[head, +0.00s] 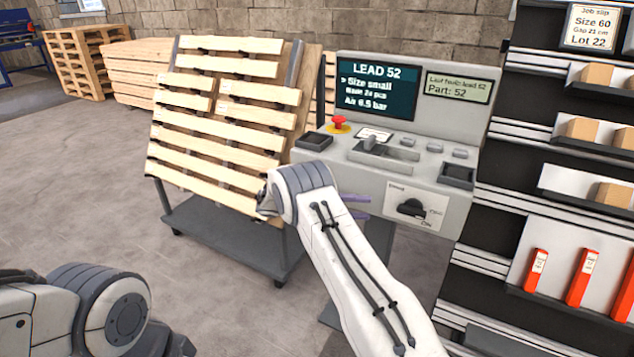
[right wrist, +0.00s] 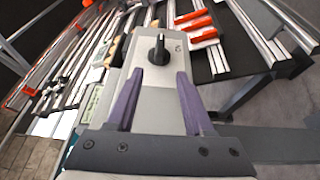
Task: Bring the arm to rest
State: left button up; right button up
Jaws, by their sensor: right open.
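My right arm reaches up from the bottom of the head view to the front of the grey control console (head: 385,190). My right gripper (head: 362,207) shows there only as purple finger tips past the wrist, left of the black rotary switch (head: 411,208). In the right wrist view the two purple fingers (right wrist: 156,88) stand apart with nothing between them. The black switch knob (right wrist: 159,50) lies beyond their tips, apart from them. Part of my left arm shows at the bottom left of the head view; its gripper is out of view.
The console has a screen (head: 376,86), a red stop button (head: 339,122) and small trays. A rack of slatted wood (head: 215,130) on a wheeled cart stands left. Shelves with boxes (head: 612,194) and red-orange items (head: 582,277) stand right. Open floor (head: 90,190) lies left.

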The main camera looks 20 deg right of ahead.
jog(key=s+a+r+n+t+y, duration=0.2)
jog(key=s+a+n+t+y, duration=0.15)
jog(key=a, duration=0.45)
jog(key=s+a+r+n+t+y, duration=0.25)
jog(key=s+a+n, duration=0.2)
jog(key=a, duration=0.35)
jog(key=s+a+f+n+t+y, duration=0.1)
jog(key=s+a+n+t+y, duration=0.15)
jog(key=s+a+y, duration=0.5)
jog(key=s+a+f+n+t+y, duration=0.1)
jog(key=s+a+n+y, duration=0.2)
jog(key=s+a, duration=0.8)
notch_tip(320, 180, up, 21)
jog(key=s+d+p, duration=0.2)
jog(key=p, duration=1.9)
jog(key=shift+s+d+r, duration=0.15)
jog(key=shift+s+d, duration=0.05)
jog(key=shift+s, duration=0.15)
